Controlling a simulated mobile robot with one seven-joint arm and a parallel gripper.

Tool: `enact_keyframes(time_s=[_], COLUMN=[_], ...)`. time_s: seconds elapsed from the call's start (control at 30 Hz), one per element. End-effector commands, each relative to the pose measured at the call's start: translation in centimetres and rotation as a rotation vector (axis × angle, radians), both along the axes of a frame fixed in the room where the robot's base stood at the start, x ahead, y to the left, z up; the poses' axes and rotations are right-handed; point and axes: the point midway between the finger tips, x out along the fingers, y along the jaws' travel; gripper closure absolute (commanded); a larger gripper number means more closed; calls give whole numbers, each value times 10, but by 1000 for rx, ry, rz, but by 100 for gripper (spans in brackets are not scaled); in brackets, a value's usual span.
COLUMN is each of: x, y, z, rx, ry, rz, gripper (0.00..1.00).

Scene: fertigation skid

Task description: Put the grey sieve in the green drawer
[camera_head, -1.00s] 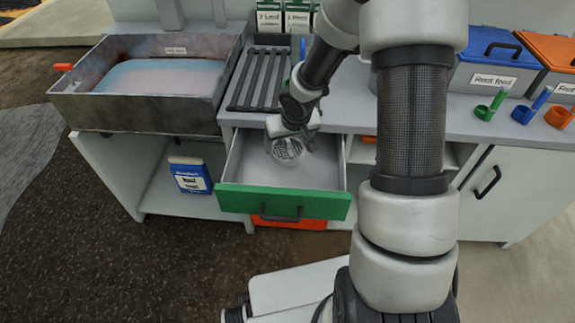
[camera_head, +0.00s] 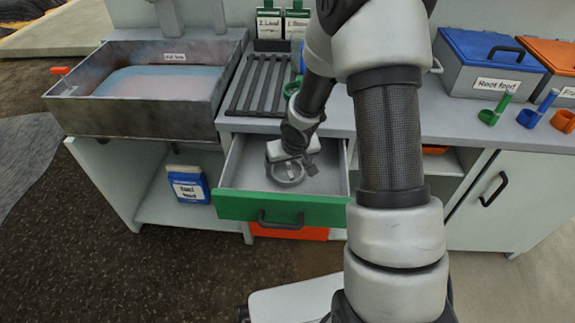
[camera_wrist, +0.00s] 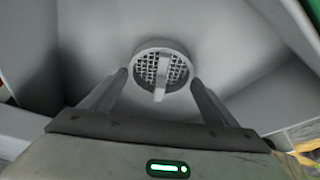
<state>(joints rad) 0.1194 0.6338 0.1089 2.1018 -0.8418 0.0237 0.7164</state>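The grey sieve (camera_head: 287,173) is a round cup with a mesh bottom, inside the open green drawer (camera_head: 234,207). In the wrist view the sieve (camera_wrist: 183,70) shows mesh and a narrow bar across it, and appears to lie on the drawer's grey floor (camera_wrist: 235,45). My gripper (camera_head: 296,170) reaches down into the drawer, just over the sieve. In the wrist view its two fingers (camera_wrist: 158,78) stand apart on either side of the sieve, with a small gap visible, holding nothing. The drawer's green front faces me with a dark handle.
A sink basin (camera_head: 135,120) is at left, beside a dark slatted rack (camera_head: 262,88) above the drawer. A blue-lidded Root feed box (camera_head: 487,75) and coloured cups (camera_head: 527,118) stand on the counter at right. An orange drawer front (camera_head: 290,232) sits below the green one.

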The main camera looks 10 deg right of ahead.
Motion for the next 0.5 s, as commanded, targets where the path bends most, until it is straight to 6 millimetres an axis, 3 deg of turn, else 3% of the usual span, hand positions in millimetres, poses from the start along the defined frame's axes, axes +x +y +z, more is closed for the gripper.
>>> enact_keyframes(time_s=[0.07,0.37,0.5], x=[0,0,-3], y=[0,0,0], z=[0,2,14], rx=[0,0,0], ry=[1,1,-1], rz=[0,0,-1], gripper=[4,4,4])
